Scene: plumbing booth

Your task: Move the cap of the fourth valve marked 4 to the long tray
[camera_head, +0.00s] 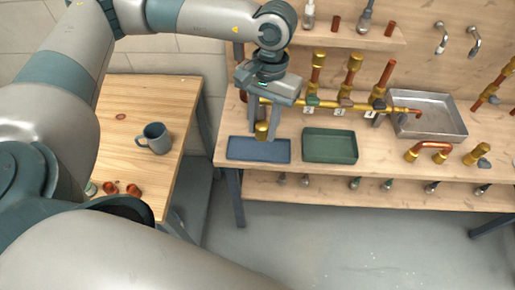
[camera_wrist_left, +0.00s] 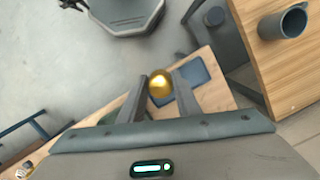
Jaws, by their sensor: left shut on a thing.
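My left gripper (camera_head: 262,124) is shut on a brass cap (camera_head: 262,132), held just above the long blue tray (camera_head: 240,157) at the workbench's left end. The wrist view shows the gold cap (camera_wrist_left: 160,86) between the two fingers, with the blue tray (camera_wrist_left: 200,70) behind it. The blue tray's visible floor looks empty. The pipe of the valve marked 4 (camera_head: 385,76) stands upright with a bare copper top. The pipes marked 2 (camera_head: 317,72) and 3 (camera_head: 352,74) carry brass caps. My right gripper is not in view.
A green tray (camera_head: 330,157) lies right of the blue one, and a metal tray (camera_head: 455,125) sits farther right. Copper and brass fittings (camera_head: 430,149) lie in front of it. A side table (camera_head: 125,95) on the left holds a grey mug (camera_head: 156,139).

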